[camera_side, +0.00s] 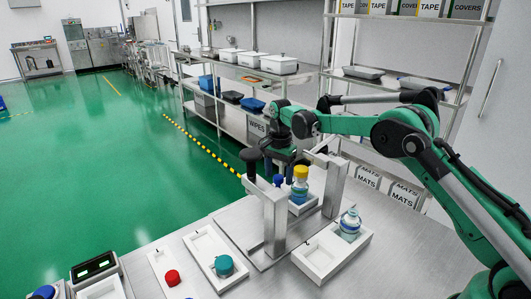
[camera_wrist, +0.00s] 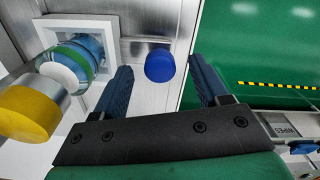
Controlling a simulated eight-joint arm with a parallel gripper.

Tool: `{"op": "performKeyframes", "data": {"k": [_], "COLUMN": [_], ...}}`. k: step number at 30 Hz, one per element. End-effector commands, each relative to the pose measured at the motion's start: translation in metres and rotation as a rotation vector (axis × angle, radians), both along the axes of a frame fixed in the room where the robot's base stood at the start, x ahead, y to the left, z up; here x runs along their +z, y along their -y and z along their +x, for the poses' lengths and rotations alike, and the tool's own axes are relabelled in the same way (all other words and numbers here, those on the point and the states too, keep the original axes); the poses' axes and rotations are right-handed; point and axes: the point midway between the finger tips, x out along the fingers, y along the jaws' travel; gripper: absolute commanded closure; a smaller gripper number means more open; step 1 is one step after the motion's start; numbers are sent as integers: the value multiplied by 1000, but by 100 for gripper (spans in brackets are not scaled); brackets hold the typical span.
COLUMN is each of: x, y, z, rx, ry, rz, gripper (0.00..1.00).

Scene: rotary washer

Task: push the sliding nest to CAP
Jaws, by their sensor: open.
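The sliding nest appears to be the white holder (camera_side: 312,203) under the metal gantry (camera_side: 275,222). A clear bottle with blue liquid and a yellow cap (camera_side: 300,172) stands upright in it. In the wrist view the white nest (camera_wrist: 108,24) is at upper left, with the yellow cap (camera_wrist: 28,112) near the left edge. A blue knob (camera_wrist: 159,66) is beside the nest, joined toward it by a grey bar. My gripper (camera_wrist: 160,72) is open and points down, with the knob between its fingers in the picture. Contact cannot be told. No CAP mark is readable.
A second bottle (camera_side: 350,222) stands in a white tray at right. A teal cap (camera_side: 224,265) sits in a tray in front, near a red button (camera_side: 172,277) and a display box (camera_side: 95,268). The gantry posts stand close around my gripper.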

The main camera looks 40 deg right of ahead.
Motion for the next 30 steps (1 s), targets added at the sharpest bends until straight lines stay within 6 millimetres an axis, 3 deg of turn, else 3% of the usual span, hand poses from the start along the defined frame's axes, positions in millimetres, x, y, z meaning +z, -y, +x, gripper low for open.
{"op": "performKeyframes", "data": {"k": [8, 15, 30], "x": [-3, -2, -2], "y": [0, 0, 0], "z": [0, 0, 0], "rx": [1, 1, 1], "ry": [0, 0, -2], "rz": [0, 0, -1], "gripper": [33, 100, 100]}}
